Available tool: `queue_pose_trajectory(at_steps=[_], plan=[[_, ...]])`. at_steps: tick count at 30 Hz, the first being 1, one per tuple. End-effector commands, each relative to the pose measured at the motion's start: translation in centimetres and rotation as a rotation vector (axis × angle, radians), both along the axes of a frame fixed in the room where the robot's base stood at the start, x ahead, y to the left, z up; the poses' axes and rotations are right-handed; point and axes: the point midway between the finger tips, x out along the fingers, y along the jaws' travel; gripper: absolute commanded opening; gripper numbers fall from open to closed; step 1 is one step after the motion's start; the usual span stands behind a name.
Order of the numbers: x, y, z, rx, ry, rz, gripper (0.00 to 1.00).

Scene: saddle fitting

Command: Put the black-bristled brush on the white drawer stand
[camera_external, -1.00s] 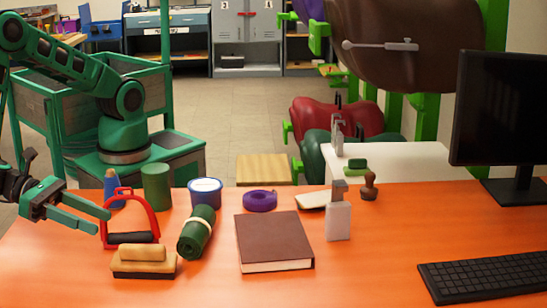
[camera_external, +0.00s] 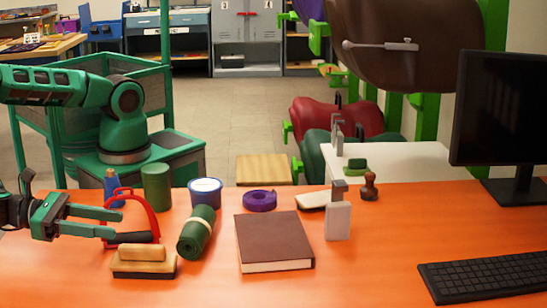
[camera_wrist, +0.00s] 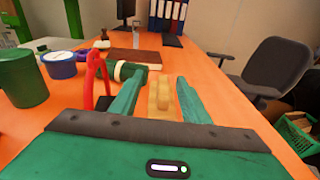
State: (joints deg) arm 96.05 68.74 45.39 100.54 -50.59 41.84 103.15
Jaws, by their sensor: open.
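The wooden brush (camera_external: 143,264) lies on the orange table at the front left, its grip block upward and a thin dark strip along its underside; the bristles are mostly hidden. My gripper (camera_external: 120,224) is open and empty, above and behind the brush, overlapping the red stirrup in the external view. In the wrist view, the brush (camera_wrist: 160,98) shows between the two spread fingers (camera_wrist: 158,76), beyond the palm. A white-topped stand (camera_external: 410,160) is behind the table at the right; its drawers are not visible.
The red stirrup (camera_external: 152,215) stands close to my fingers. A green roll (camera_external: 197,232), brown book (camera_external: 273,241), green can (camera_external: 156,187) and blue-white tin (camera_external: 205,192) are nearby. A dispenser (camera_external: 338,220) and wooden stamp (camera_external: 369,187) stand farther right. The front middle table is clear.

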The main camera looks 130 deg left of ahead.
Motion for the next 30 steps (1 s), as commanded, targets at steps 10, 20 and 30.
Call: queue_pose_trajectory(at_steps=[10, 20, 30], plan=[[0.1, -1.6, 1.9, 0.055, -0.074, 0.017, 0.42], [0.0, -2.3, -0.1, 0.074, -0.099, 0.019, 0.42], [0.3, -1.9, -4.4, 0.071, -0.100, 0.021, 0.42]])
